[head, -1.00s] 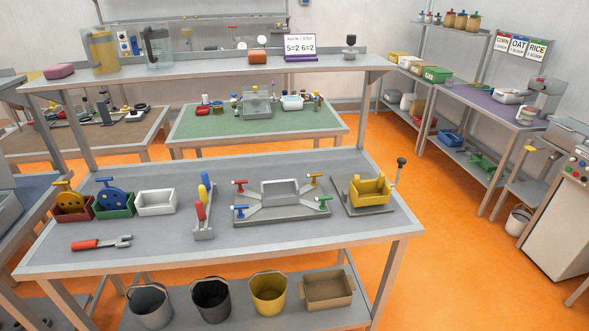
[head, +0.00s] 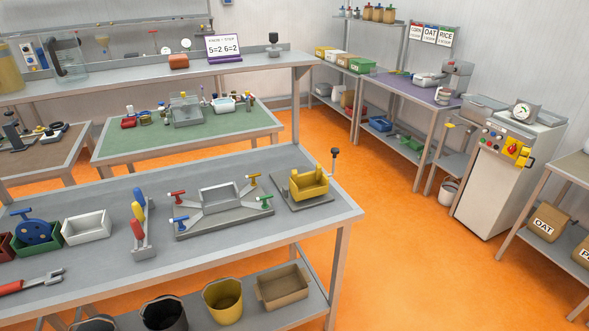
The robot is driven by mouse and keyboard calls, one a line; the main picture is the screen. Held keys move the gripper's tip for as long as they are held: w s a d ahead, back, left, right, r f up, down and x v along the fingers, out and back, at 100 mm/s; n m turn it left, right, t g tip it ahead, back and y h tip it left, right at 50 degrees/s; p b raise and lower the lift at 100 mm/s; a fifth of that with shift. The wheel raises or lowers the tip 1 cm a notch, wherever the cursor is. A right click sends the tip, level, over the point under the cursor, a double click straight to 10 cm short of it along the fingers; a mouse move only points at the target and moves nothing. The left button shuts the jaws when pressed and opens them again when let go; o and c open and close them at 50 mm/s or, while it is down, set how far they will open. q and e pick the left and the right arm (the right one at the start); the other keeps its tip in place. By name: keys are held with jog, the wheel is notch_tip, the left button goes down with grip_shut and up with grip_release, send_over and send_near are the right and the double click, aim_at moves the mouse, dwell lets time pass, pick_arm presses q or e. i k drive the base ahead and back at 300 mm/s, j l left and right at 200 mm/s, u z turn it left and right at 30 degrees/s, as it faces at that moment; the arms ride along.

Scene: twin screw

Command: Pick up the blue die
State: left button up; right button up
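The blue die (head: 34,229), a round upright blue disc with a handle on top, stands in a green bin (head: 46,242) at the left of the near grey table. The bin's wall hides its lower part. A red bin (head: 5,247) beside it is cut off by the left edge of the picture. Neither of my grippers shows in the head view.
On the near table (head: 180,264) are a white bin (head: 87,228), a red-handled fork tool (head: 30,282), a rack of coloured levers (head: 142,230), a grey clamp fixture (head: 221,202) and a yellow cradle (head: 309,184). Orange floor (head: 410,250) is free to the right.

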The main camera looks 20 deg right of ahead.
aim_at(32, 231)
jog(key=u, duration=0.6)
jog(key=i+u, duration=0.2)
jog(key=u, duration=0.15)
jog(key=i+u, duration=0.2)
jog(key=u, duration=0.15)
jog(key=i+u, duration=0.2)
jog(key=u, duration=0.15)
